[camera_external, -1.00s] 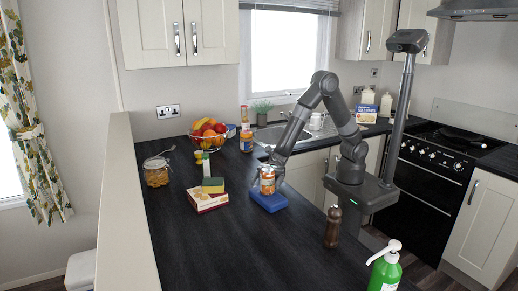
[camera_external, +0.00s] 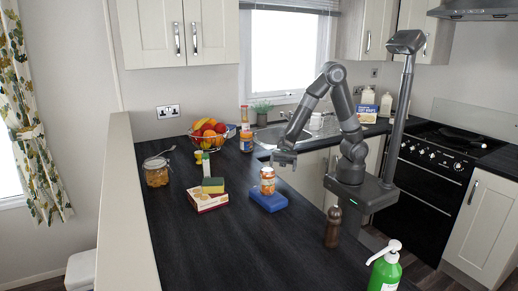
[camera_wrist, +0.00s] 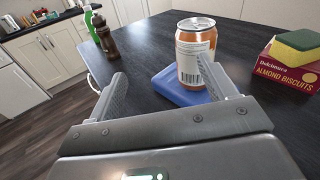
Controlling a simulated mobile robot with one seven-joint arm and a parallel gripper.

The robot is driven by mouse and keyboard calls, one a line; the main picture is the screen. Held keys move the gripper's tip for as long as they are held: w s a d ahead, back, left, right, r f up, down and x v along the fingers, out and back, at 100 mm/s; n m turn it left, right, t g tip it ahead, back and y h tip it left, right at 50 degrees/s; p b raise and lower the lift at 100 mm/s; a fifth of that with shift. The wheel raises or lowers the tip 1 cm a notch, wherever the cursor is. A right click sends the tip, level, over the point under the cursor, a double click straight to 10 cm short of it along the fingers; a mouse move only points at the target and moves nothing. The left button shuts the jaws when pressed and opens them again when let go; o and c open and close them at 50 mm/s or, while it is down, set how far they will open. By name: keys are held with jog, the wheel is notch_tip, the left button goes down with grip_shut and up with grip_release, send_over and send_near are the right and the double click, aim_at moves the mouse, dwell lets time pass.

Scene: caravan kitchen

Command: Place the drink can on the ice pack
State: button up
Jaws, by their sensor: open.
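The orange drink can (camera_external: 267,181) stands upright on the blue ice pack (camera_external: 270,203) on the dark worktop. In the wrist view the can (camera_wrist: 195,54) rests on the ice pack (camera_wrist: 172,88), with its barcode side facing me. My gripper (camera_external: 284,158) is above and slightly right of the can in the external view. It is open and empty, with its two fingers (camera_wrist: 165,98) spread in the wrist view. The can stands beyond the right finger, outside the space between the fingers.
A biscuit box (camera_external: 208,201) with a sponge (camera_external: 213,185) on it lies left of the ice pack. A brown pepper mill (camera_external: 333,228) and a green soap bottle (camera_external: 385,270) stand at the front right. A fruit basket (camera_external: 208,136) and a jar (camera_external: 156,174) stand farther back.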

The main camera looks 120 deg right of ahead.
jog(key=s+a+r+n+g+h, duration=0.2)
jog(key=s+a+n+g, duration=0.15)
jog(key=s+n, duration=0.4)
jog(key=s+a+r+n+g+h, duration=0.25)
jog(key=s+n+g, duration=0.25)
jog(key=s+n, duration=0.3)
jog(key=s+d+r+n+t+h, duration=0.4)
jog(key=s+d+n+h, duration=0.3)
jog(key=d+n+h, duration=0.1)
jog(key=shift+s+d+r+h, duration=0.2)
jog(key=shift+s+d+h, duration=0.15)
jog(key=shift+d+h, duration=0.55)
